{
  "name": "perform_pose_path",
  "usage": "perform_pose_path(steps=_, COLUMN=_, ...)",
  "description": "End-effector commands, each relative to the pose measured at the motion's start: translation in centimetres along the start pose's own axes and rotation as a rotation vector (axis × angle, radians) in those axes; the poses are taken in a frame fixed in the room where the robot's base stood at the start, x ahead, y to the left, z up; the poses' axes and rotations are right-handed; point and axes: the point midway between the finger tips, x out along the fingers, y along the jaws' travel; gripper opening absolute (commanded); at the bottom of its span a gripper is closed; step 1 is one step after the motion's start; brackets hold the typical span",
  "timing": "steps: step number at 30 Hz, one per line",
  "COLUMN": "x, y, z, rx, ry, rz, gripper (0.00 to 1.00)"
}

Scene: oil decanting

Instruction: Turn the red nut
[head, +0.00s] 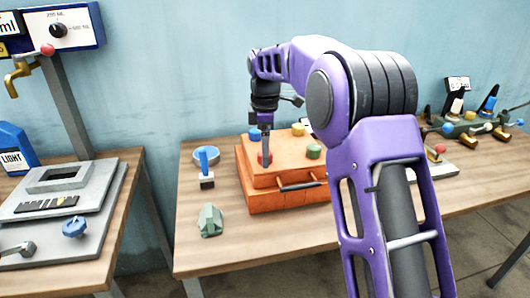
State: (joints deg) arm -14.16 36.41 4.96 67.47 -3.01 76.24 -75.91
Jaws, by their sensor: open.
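The red nut (264,158) sits on top of an orange box (258,199), near the left of its upper face. The gripper is open. A blue nut (255,134), a yellow nut (298,129) and a green nut (314,151) sit on the same box.
A second table with a brass tap (18,74) is at left. My arm hides part of the right side.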

Motion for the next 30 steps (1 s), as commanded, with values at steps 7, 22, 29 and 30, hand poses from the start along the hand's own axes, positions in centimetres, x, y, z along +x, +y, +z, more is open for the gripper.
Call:
perform_pose_path(steps=7, x=0.09, y=0.01, z=-0.01, rx=0.0, ry=0.0, rz=0.0, gripper=0.81)
perform_pose_path(steps=22, x=0.06, y=0.0, z=0.0, rx=0.0, ry=0.0, rz=0.0, gripper=0.0)
perform_pose_path(steps=29, x=-0.06, y=-0.01, z=-0.01, rx=0.021, ry=0.0, rz=-0.001, gripper=0.0)
perform_pose_path(steps=30, x=-0.1, y=0.0, z=-0.01, rx=0.032, ry=0.0, rz=0.0, gripper=0.0)
